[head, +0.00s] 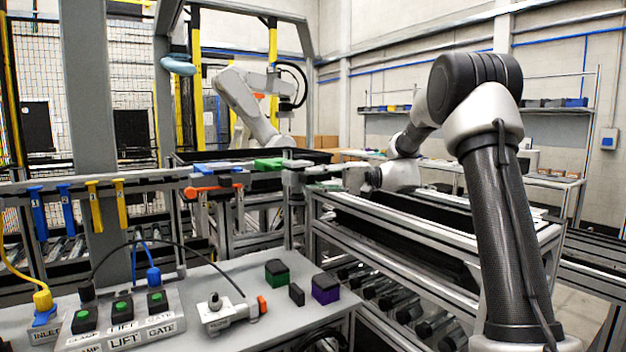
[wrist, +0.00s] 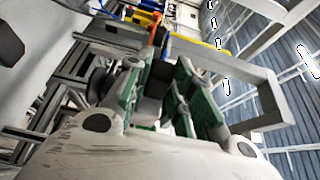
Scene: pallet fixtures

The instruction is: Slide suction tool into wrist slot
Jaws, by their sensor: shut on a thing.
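My gripper (head: 322,175) is at the end of the arm reaching in from the right, level with the fixture rail. In the wrist view its green-padded fingers (wrist: 158,92) are shut on a dark grey piece (wrist: 157,78), apparently part of the suction tool. Most of the tool is hidden by the fingers, and its suction end cannot be made out.
An orange tool (head: 214,188) and a green block (head: 268,164) sit on the rail left of my gripper. Blue hooks (head: 38,210) and yellow hooks (head: 95,205) hang further left. A control table (head: 250,325) with buttons and a cable stands in front. A conveyor frame (head: 400,240) lies below my arm.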

